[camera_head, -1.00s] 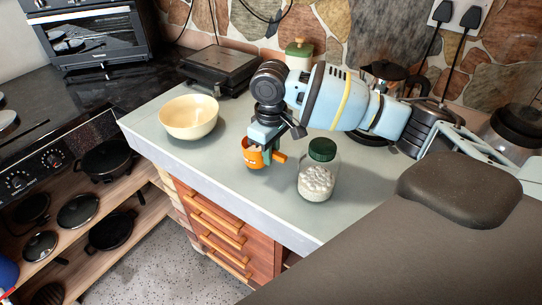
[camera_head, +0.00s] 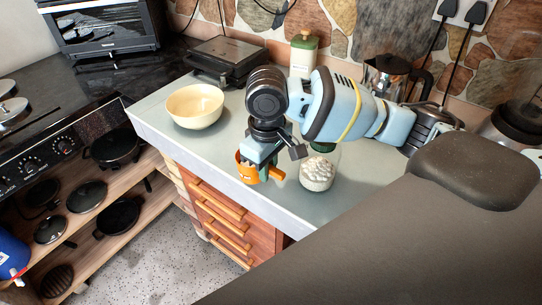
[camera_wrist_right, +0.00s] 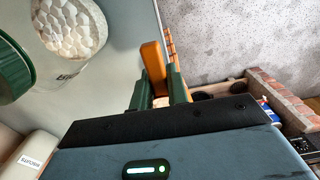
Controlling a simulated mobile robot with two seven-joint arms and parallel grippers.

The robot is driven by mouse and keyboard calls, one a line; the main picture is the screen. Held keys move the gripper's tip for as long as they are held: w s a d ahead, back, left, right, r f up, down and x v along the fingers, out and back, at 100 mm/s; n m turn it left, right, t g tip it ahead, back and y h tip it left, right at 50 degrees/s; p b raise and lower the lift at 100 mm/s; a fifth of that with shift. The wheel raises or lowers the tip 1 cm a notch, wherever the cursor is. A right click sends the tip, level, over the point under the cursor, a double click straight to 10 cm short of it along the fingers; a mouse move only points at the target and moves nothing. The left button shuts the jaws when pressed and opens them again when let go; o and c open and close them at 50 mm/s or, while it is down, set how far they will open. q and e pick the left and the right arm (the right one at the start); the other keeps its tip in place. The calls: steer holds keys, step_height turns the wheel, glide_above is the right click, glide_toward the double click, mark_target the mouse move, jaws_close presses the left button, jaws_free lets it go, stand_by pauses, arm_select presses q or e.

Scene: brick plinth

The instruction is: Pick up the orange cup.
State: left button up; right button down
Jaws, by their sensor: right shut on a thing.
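The orange cup (camera_head: 245,171) is near the front edge of the counter in the head view, partly hidden by my right gripper (camera_head: 264,170). The gripper points down and is shut on the cup, with its green fingers against it. An orange part of the cup (camera_wrist_right: 153,63) shows between the fingertips (camera_wrist_right: 158,84) in the right wrist view. The rest of the cup is hardly visible there. Whether the cup's base clears the counter is hard to tell. My left gripper is not in view.
A glass jar (camera_head: 317,174) of white pieces with a green lid stands right of the cup. A cream bowl (camera_head: 194,107) is at the left on the counter (camera_head: 220,143). A grill (camera_head: 226,62) and a green-lidded canister (camera_head: 303,53) stand behind.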

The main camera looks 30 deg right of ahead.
steer(key=shift+s+a+r+p, duration=0.15)
steer(key=shift+s+a, duration=0.75)
steer(key=shift+s, duration=0.2)
steer(key=shift+s+a+r+p, duration=0.1)
steer(key=shift+s+a+p, duration=0.05)
steer(key=shift+s+a, duration=0.85)
